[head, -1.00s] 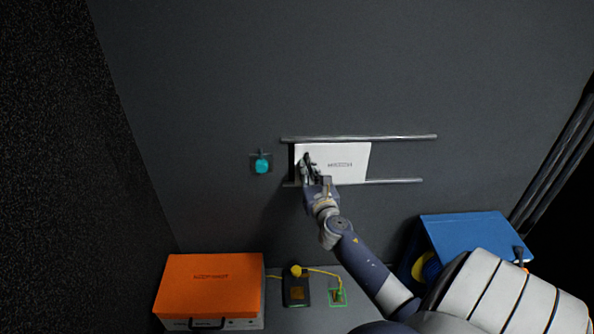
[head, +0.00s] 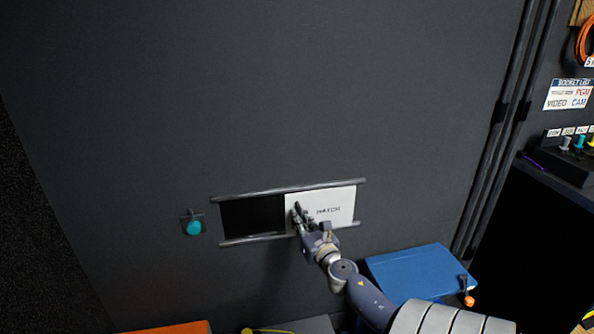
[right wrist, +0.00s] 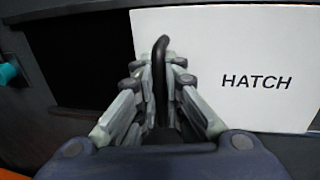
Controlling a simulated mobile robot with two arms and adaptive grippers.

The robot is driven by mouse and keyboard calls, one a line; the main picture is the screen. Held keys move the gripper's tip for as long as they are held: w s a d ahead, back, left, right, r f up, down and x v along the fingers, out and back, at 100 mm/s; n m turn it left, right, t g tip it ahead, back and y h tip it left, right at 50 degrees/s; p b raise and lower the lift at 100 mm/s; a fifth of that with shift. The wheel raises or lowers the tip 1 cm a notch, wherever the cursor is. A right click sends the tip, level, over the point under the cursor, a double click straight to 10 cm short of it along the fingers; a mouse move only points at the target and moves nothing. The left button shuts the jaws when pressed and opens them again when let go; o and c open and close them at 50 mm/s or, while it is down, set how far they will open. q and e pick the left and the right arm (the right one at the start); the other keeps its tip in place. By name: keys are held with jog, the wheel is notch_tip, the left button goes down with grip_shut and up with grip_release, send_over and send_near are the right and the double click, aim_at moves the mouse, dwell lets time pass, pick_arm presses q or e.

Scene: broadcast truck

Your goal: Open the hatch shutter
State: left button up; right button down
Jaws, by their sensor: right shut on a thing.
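The hatch shutter (head: 338,205) is a white panel marked HATCH, set between two horizontal grey rails (head: 290,189) on the dark wall. It stands at the right end of the rails. A dark opening (head: 252,217) shows to its left. In the right wrist view the shutter (right wrist: 225,95) fills the right side and the opening (right wrist: 80,62) the left. My right gripper (head: 300,215) is at the shutter's left edge. It is shut on the shutter's dark upright handle (right wrist: 161,65), which stands between the fingers. My left gripper is not in view.
A teal knob (head: 194,228) is on the wall left of the rails. A blue box (head: 420,270) stands below right, near my right arm. An orange case (head: 175,328) shows at the bottom edge. A labelled panel with knobs (head: 570,150) is at the far right.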

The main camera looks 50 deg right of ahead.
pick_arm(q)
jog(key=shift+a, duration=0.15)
pick_arm(e)
jog(key=shift+a+f, duration=0.1)
jog(key=shift+f, duration=0.1)
jog(key=c, duration=2)
grip_release()
jog(key=shift+r, duration=0.1)
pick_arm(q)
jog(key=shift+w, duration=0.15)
pick_arm(e)
jog(key=v, duration=1.2)
